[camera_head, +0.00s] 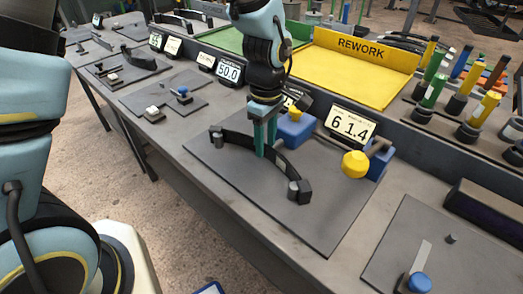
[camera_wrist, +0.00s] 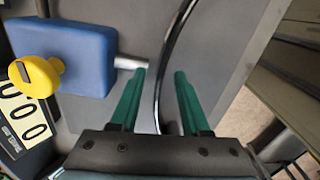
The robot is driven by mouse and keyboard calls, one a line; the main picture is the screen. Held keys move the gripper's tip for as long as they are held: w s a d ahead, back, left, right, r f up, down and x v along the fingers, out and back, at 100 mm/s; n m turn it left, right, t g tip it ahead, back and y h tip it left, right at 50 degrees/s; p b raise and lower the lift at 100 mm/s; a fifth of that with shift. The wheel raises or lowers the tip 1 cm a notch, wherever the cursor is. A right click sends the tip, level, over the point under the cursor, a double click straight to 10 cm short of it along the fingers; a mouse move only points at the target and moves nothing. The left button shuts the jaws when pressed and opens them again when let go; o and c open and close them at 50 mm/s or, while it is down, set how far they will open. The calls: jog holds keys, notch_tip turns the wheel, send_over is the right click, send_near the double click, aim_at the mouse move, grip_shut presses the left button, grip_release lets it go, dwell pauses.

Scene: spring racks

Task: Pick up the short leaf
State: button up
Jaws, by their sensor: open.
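A dark, thin curved leaf (camera_head: 286,165) arcs across the grey mat on the bench, with a small dark block at each end. I cannot tell from its look alone whether it is the short leaf. My gripper (camera_head: 266,148) is down over the middle of this leaf with its green fingers pointing at the mat. In the wrist view my gripper (camera_wrist: 160,75) is open, and the leaf (camera_wrist: 168,55) runs between the two fingers. Visible gaps show on both sides of it there. The part of the leaf behind the fingers is hidden in the head view.
A blue block (camera_wrist: 85,45) with a yellow knob (camera_wrist: 38,76) stands beside the left finger in the wrist view. A "6 1.4" display (camera_head: 351,125) stands behind the mat. A yellow REWORK tray (camera_head: 350,75) and upright coloured rods lie beyond. The mat's front is clear.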

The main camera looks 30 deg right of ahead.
jog(key=shift+f, duration=0.3)
jog(key=shift+c, duration=0.3)
grip_shut()
dwell(0.9)
